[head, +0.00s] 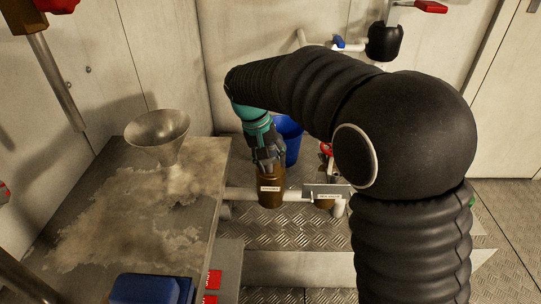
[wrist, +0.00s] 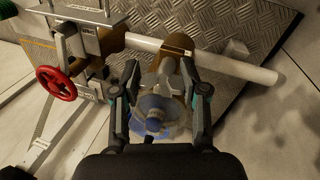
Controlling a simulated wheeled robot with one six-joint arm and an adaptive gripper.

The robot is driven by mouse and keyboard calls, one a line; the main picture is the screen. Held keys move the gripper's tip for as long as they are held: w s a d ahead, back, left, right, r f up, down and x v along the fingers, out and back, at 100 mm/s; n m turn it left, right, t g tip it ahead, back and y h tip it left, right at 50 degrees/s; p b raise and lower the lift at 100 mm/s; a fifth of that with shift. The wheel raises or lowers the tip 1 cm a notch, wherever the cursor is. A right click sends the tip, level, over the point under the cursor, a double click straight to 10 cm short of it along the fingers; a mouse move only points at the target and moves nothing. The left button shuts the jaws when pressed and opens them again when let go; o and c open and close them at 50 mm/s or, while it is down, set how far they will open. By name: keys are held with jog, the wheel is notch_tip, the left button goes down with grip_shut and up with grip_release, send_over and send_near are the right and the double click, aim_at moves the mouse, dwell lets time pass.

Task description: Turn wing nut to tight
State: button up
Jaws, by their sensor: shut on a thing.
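A clear bluish round part (wrist: 155,117) lies between the fingers, nearer my palm. The canister (wrist: 180,43) also shows beyond the fingertips. In the head view the fingers hide the nut. How tight it is cannot be told.
A pale pipe (wrist: 235,65) runs from the canister. A red handwheel (wrist: 56,83) is at the left of the wrist view. In the head view, a blue bucket (head: 291,140) stands behind the canister, and a stained bench (head: 110,215) with a metal funnel (head: 158,135) is left.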

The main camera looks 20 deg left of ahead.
jog(key=shift+m+g+p, duration=0.3)
jog(key=shift+m+p, duration=0.15)
jog(key=shift+m, duration=0.55)
jog(key=o, duration=0.9)
jog(key=v, duration=1.2)
jog(key=shift+a, duration=0.1)
